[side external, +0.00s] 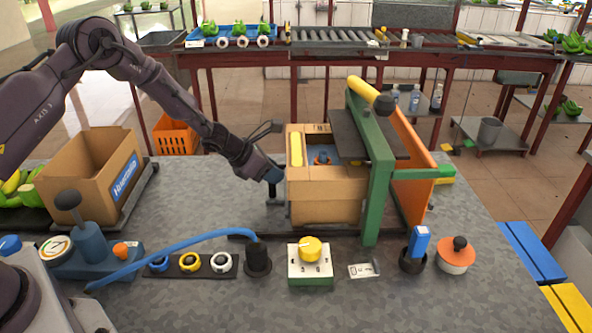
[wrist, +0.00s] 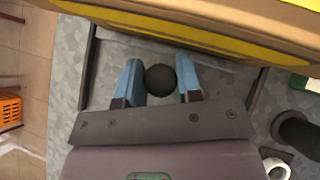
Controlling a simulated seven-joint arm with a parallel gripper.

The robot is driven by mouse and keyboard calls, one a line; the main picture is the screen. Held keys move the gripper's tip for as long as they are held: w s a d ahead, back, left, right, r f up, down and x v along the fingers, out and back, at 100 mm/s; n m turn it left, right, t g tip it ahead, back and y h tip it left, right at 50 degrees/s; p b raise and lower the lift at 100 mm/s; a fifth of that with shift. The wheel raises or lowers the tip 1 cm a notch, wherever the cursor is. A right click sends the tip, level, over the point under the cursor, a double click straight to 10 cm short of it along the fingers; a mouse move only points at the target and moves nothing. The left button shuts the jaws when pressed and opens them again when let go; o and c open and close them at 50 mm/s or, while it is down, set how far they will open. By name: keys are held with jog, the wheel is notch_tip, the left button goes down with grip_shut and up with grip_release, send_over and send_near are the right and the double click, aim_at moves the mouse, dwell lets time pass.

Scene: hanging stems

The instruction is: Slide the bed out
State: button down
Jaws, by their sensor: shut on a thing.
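A cardboard carton (side external: 326,200) with a yellow item inside stands at the green and orange frame (side external: 378,165). The bed is mostly hidden beneath the carton; I cannot make out its surface. A dark upright handle (side external: 275,192) stands at the carton's left side, and its round black knob (wrist: 161,79) shows in the wrist view. My gripper (side external: 272,176) is at the handle, just left of the carton. In the wrist view its blue fingers (wrist: 158,72) are on either side of the knob, shut on it. The carton's yellow-striped edge (wrist: 200,35) lies just beyond.
Dark rails (wrist: 89,65) run along both sides. An open carton (side external: 90,175) stands at the left. A blue hose (side external: 170,251), a yellow-knobbed dial box (side external: 310,262) and other controls line the front. The grey tabletop left of the handle is clear.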

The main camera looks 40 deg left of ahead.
jog(key=s+a, duration=0.8)
jog(key=s, duration=0.1)
jog(key=shift+a, duration=0.4)
jog(key=shift+a, duration=0.1)
jog(key=c, duration=0.8)
grip_release()
jog(key=v, duration=1.3)
jog(key=shift+w, duration=0.1)
